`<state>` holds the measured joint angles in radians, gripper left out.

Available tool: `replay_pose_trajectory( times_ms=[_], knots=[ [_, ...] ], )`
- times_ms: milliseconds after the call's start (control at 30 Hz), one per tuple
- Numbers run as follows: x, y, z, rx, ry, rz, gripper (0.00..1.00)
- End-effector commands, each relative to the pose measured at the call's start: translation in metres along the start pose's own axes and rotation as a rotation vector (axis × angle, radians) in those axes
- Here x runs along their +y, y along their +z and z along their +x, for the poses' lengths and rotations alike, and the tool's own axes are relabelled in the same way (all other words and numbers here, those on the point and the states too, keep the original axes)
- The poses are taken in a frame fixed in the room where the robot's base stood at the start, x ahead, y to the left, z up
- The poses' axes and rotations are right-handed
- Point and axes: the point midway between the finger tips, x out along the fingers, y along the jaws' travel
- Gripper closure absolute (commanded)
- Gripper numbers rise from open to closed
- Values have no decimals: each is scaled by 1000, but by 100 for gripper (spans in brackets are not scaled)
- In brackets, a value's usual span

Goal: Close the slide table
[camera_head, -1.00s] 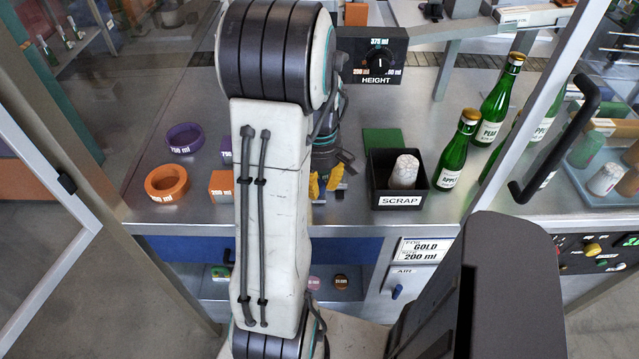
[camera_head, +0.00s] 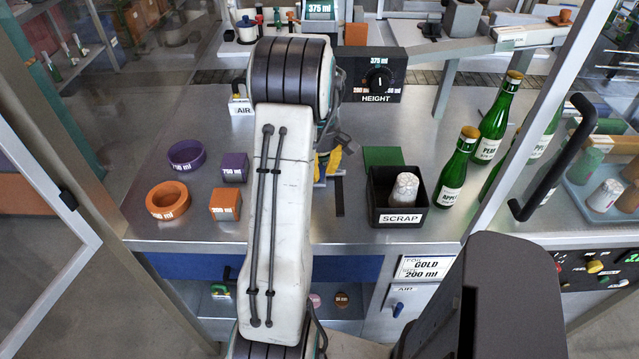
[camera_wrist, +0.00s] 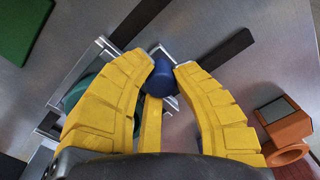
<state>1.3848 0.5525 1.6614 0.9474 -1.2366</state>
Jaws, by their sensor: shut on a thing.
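A silver metal piece with a teal round part (camera_wrist: 85,92), seemingly the slide table, lies beside and under the left finger, partly hidden. A dark slot (camera_wrist: 225,52) runs through the steel surface near the knob. In the head view my gripper (camera_head: 328,163) is low over the bench, largely behind my arm. A dark slot (camera_head: 339,195) shows in front of it. The knob and slide table cannot be made out there.
A black SCRAP bin (camera_head: 398,218) and green bottles (camera_head: 452,172) stand to the right. A HEIGHT dial box (camera_head: 380,78) is behind. Purple and orange rings (camera_head: 167,200) and blocks (camera_head: 225,204) lie left. A green pad (camera_head: 384,156) lies behind the bin.

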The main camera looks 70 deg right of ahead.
Motion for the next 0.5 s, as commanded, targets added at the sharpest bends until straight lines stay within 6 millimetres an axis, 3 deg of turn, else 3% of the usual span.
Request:
replay_pose_trajectory(
  times_ms=[200,500],
  knots=[
    [37,-18,-2,-1,-2,2,100],
    [71,-35,-2,-1,-3,2,100]
  ],
)
